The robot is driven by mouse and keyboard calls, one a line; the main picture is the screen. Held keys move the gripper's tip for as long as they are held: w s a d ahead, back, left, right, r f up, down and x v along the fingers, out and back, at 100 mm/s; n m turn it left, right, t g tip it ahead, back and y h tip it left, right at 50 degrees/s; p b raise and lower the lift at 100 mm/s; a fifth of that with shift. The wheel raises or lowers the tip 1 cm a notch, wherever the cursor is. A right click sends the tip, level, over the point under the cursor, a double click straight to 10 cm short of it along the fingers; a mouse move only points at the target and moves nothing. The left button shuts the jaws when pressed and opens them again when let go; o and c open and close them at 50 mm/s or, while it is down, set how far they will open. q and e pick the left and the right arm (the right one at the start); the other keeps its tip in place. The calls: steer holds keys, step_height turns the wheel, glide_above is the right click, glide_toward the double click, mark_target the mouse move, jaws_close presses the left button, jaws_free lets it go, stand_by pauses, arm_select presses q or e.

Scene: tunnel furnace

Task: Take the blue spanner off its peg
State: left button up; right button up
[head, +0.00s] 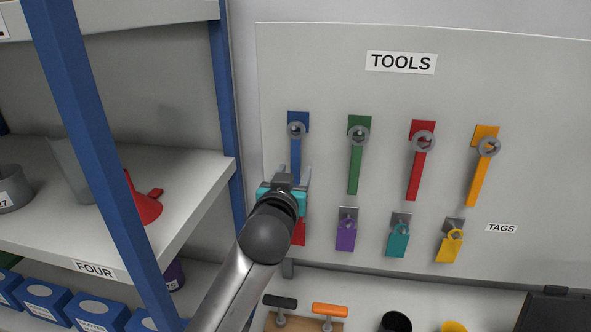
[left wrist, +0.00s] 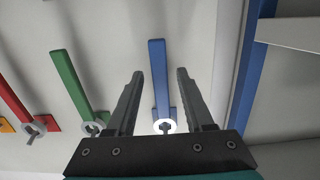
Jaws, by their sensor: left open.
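The blue spanner (head: 296,158) hangs by its grey ring from a peg on a blue patch, leftmost in the upper row of the tool board. My left gripper (head: 292,175) is at the lower end of its handle and hides that end in the head view. In the left wrist view the blue spanner (left wrist: 158,75) shows upside down between the two open fingers (left wrist: 159,73), with clear space on both sides. Its ring (left wrist: 164,126) is near the palm in the picture. I cannot tell how far the fingertips are from the board. My right gripper is not in view.
Green (head: 355,165), red (head: 418,170) and orange (head: 479,175) spanners hang to the right. Coloured tags hang below, including a purple one (head: 346,234); a red one (head: 298,232) is partly behind my gripper. A shelf with a blue post (head: 228,110) stands close on the left.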

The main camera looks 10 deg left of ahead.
arm_select(q)
steer(key=shift+c, duration=1)
jaws_close()
steer(key=shift+r, duration=0.15)
steer(key=shift+r+p, duration=0.25)
steer(key=shift+p, duration=0.25)
steer(key=shift+s+r+p, duration=0.2)
steer(key=shift+s+p, duration=0.35)
steer(key=shift+s, duration=0.3)
steer(key=shift+s+r+p, duration=0.15)
steer(key=shift+s+p, duration=0.4)
steer(key=shift+s, duration=0.25)
steer(key=p, duration=0.2)
glide_toward(295, 165)
steer(key=shift+s+f, duration=0.15)
steer(key=shift+s, duration=0.45)
steer(key=shift+s+f, duration=0.15)
steer(key=shift+s, duration=0.45)
